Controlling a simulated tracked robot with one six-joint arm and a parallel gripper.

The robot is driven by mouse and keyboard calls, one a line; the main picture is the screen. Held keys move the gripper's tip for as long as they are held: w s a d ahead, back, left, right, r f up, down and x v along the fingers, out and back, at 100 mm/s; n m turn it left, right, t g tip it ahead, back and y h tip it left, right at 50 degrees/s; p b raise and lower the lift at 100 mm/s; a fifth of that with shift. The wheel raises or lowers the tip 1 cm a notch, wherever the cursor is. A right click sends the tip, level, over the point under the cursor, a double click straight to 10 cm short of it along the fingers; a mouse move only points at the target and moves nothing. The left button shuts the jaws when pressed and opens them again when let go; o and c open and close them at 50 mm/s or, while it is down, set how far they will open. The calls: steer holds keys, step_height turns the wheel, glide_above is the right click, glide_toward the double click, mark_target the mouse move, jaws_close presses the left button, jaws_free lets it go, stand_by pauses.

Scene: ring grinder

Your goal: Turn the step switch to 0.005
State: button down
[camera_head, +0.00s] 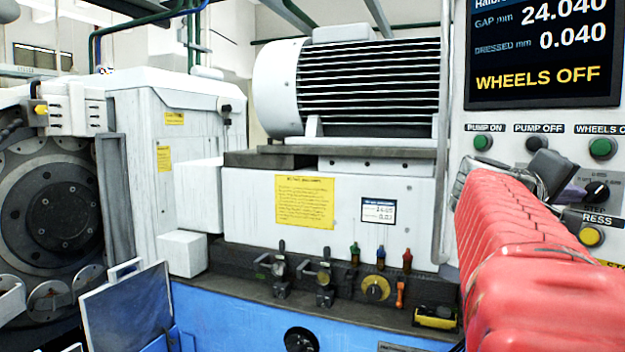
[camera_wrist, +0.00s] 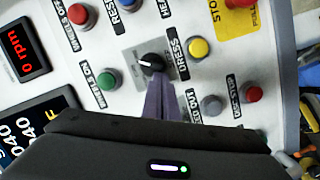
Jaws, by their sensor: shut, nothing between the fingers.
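The step switch is a black rotary knob (camera_head: 597,191) on a grey plate, on the control panel at the right of the head view. It also shows in the wrist view (camera_wrist: 152,63), where a light pointer mark is seen on it. The plate's position labels are too small to read, so I cannot tell the setting. My gripper (camera_head: 578,193) has purple fingers, which are shut together and empty. In the wrist view the fingertips (camera_wrist: 158,84) lie right at the knob's lower edge. I cannot tell whether they touch it. My red arm hides part of the panel.
A yellow button (camera_wrist: 198,47) and a grey button (camera_wrist: 210,105) sit close to the knob. The display (camera_head: 545,50) above reads "WHEELS OFF".

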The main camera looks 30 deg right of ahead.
steer(key=n, duration=0.2)
steer(key=f+n, duration=0.1)
steer(key=shift+s+f+n+g+h, duration=0.2)
steer(key=shift+n+g+h, duration=0.1)
steer(key=shift+n+g, duration=0.1)
stand_by(0.6)
steer(key=w+a, duration=0.5)
steer(key=a, duration=0.5)
steer(key=shift+w, duration=0.4)
stand_by(0.4)
